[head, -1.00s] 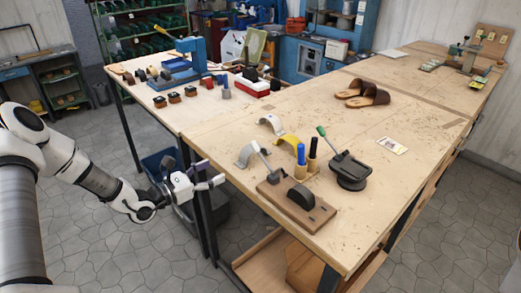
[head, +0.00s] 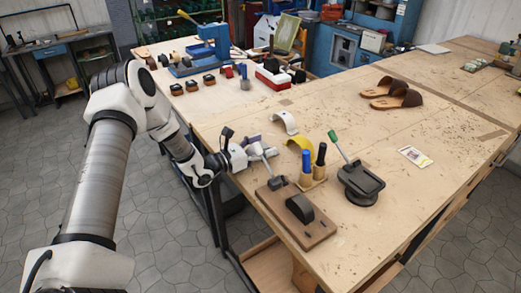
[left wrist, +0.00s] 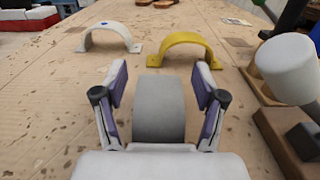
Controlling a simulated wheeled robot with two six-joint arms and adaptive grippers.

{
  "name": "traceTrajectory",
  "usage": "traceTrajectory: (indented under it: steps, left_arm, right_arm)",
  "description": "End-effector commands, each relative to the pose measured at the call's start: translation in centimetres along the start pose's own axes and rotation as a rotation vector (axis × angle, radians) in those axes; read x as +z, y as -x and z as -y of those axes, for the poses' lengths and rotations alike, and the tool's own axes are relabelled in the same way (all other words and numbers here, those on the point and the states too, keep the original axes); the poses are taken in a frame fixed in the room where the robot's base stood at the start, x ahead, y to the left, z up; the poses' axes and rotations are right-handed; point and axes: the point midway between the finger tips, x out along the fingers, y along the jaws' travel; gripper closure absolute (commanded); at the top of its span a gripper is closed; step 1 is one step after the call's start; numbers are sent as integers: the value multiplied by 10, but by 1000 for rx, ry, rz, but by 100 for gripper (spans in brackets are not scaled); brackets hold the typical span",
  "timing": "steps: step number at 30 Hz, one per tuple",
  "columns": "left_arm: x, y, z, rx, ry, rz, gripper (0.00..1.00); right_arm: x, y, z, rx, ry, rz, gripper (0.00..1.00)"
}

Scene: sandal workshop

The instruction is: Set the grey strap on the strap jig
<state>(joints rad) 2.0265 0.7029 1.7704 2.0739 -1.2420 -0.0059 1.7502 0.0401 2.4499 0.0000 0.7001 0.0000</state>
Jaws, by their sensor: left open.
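The grey strap (left wrist: 159,108) is an arched band on the table, seen end-on in the left wrist view. My left gripper (left wrist: 160,88) is open, with one finger on each side of the strap and small gaps showing. In the head view my left gripper (head: 246,150) is at the table's left edge and hides most of the strap. The strap jig, a wooden board (head: 318,233) with a dark rounded form (head: 299,207), lies nearer the front. A lever with a pale grey head (left wrist: 287,68) stands at its far end, right of my gripper. My right gripper is not in view.
A white strap (head: 286,122) and a yellow strap (head: 301,147) stand beyond the gripper. A wooden holder (head: 312,180) with blue and black handles and a dark green-levered tool (head: 360,182) are right of it. Brown sandals (head: 391,92) lie farther back.

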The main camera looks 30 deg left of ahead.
Motion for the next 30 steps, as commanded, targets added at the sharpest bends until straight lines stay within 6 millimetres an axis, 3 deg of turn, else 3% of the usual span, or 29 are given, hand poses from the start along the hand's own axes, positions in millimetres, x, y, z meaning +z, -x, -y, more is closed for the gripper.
traceTrajectory:
  steps: [6,11,23,30]
  left_arm:
    - [0,-2,0,1,2,2,29]
    - [0,-2,0,1,1,1,79]
    - [2,-2,0,1,1,2,82]
    - [33,-2,-1,3,2,7,82]
  right_arm:
    - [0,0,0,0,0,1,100]
    - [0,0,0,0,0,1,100]
    - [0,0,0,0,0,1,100]
    - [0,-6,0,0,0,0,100]
